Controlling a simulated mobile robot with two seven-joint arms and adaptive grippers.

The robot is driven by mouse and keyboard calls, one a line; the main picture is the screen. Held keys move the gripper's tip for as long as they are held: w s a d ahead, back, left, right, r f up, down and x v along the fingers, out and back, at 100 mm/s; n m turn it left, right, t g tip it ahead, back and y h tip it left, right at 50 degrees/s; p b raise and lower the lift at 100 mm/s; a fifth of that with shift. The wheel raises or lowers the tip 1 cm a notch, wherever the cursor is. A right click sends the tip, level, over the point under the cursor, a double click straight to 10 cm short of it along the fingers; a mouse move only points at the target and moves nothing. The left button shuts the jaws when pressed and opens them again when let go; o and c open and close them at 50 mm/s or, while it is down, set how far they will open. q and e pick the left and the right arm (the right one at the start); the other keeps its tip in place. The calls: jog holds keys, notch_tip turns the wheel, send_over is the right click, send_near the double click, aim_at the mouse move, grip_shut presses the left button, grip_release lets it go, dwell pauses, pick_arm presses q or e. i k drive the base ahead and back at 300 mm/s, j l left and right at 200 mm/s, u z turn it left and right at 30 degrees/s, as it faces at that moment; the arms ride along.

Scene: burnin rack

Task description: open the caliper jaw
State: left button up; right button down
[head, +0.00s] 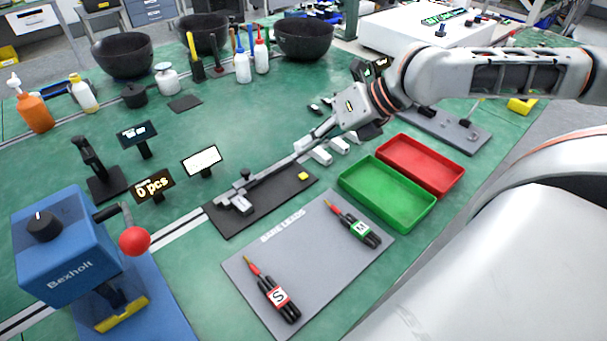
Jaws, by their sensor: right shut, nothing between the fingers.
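The caliper (272,178) lies on a dark mat (263,205) in the middle of the bench. Its thin grey bar runs from lower left to upper right. A small dark knob and a pale jaw piece (241,204) show near its left end. I cannot tell how wide the jaw gap is. My right gripper (320,134) reaches in from the right and is shut with nothing between its fingers. Its fingertips are near the upper right end of the bar, and I cannot tell whether they touch it. My left gripper is out of view.
A green tray (346,189) and a red tray (456,187) stand right of the mat. A grey board (299,252) in front holds S and M lead bundles. A blue Bexholt press (60,250) stands at front left. Small display stands (201,161) stand behind the mat.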

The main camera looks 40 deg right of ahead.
aim_at(246, 183)
jog(key=k+l, duration=0.6)
jog(key=l, duration=0.15)
jog(key=k+l, duration=0.55)
jog(key=l, duration=0.15)
